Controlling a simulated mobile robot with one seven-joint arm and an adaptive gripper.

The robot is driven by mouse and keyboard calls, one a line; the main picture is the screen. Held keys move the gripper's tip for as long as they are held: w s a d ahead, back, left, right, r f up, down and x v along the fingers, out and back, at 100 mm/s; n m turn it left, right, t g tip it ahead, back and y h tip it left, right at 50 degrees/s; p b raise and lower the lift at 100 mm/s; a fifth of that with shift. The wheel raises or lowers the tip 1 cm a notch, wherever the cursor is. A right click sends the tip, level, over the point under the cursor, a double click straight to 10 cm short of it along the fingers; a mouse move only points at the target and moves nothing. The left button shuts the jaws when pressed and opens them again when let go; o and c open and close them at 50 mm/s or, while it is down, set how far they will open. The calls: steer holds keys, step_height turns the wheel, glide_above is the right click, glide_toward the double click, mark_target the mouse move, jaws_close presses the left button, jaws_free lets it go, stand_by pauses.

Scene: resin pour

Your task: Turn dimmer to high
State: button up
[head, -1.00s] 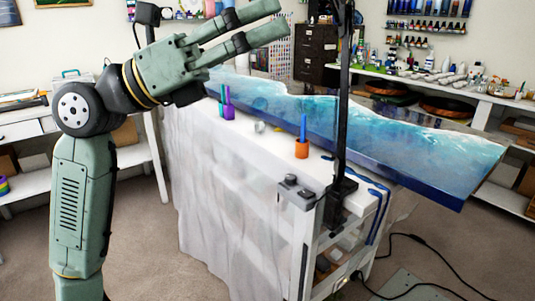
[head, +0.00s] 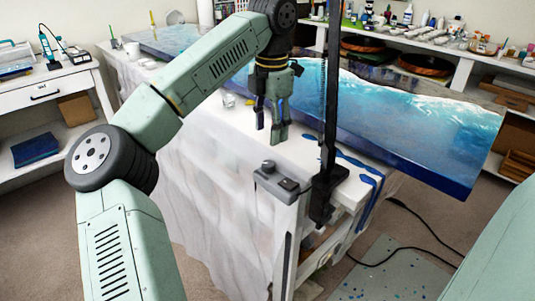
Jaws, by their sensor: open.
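The dimmer (head: 284,184) looks to be the small grey box fixed at the near corner of the cloth-covered table. It has a round dark knob (head: 268,166) on top at its left and a small dark block at its right. Which way the knob is set is too small to tell. My gripper (head: 270,134) points down above the table corner, a little above and behind the knob in the picture. Its fingers are apart, with nothing between them, and do not appear to touch the knob.
A black upright post (head: 329,110) stands just right of my gripper, clamped to the table edge. A blue resin slab (head: 400,120) lies along the table behind. A clear cup (head: 228,99) stands left of my gripper. A black cable (head: 410,236) runs over the floor.

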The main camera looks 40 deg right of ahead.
mark_target(268, 163)
step_height(268, 163, down, 10)
steer(key=shift+w+r+p, duration=0.1)
steer(key=shift+r+p, duration=0.1)
steer(key=shift+p, duration=0.55)
jaws_close()
steer(key=shift+m, duration=0.4)
steer(key=m, duration=0.4)
steer(key=shift+m, duration=0.3)
steer(key=m, duration=0.4)
steer(key=m+p, duration=0.1)
steer(key=m, duration=0.4)
steer(key=shift+m, duration=0.4)
steer(key=m, duration=0.4)
steer(key=shift+m+p, duration=0.35)
steer(key=shift+m, duration=0.05)
steer(key=shift+g, duration=0.3)
